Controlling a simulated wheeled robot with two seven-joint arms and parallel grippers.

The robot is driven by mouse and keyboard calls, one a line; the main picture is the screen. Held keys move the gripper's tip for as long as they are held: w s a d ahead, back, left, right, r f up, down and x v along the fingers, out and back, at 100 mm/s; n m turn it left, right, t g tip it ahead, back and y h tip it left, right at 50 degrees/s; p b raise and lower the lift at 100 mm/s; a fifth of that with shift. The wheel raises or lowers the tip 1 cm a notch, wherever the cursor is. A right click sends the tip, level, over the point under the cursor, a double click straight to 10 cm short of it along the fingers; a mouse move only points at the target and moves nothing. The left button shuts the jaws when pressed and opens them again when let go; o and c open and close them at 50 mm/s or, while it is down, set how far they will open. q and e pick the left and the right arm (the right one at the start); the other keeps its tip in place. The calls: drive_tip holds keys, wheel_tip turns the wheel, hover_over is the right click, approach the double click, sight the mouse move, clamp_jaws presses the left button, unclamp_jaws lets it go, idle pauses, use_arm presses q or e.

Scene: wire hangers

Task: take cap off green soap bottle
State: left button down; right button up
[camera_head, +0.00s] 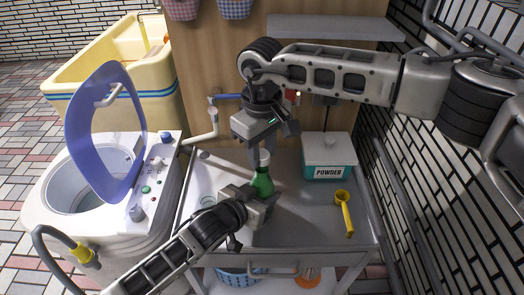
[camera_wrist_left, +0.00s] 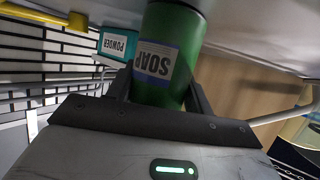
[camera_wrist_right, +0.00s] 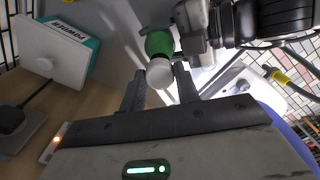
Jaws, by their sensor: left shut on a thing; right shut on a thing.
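The green soap bottle (camera_head: 263,183) stands upright over the metal table. Its SOAP label shows in the left wrist view (camera_wrist_left: 158,62). My left gripper (camera_head: 258,195) is shut around the bottle's body from the front. The white cap (camera_head: 264,157) is at the top of the bottle. In the right wrist view the cap (camera_wrist_right: 159,73) is in line with the green neck, with no clear gap between them. My right gripper (camera_head: 258,152) comes down from above and is shut on the cap, with one finger at each side. The fingers partly hide the cap in the head view.
A white and teal powder box (camera_head: 328,158) and a yellow scoop (camera_head: 345,212) are on the right of the table (camera_head: 300,225). A washing machine (camera_head: 100,190) with its blue lid raised stands at left. A shelf (camera_head: 335,28) hangs behind my right arm.

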sight(262, 154)
use_arm(q)
drive_tip(key=shift+f, duration=0.1)
use_arm(e)
wheel_tip(262, 154, up, 3)
drive_tip(key=shift+r, duration=0.2)
use_arm(q)
drive_tip(key=c, duration=0.5)
unclamp_jaws()
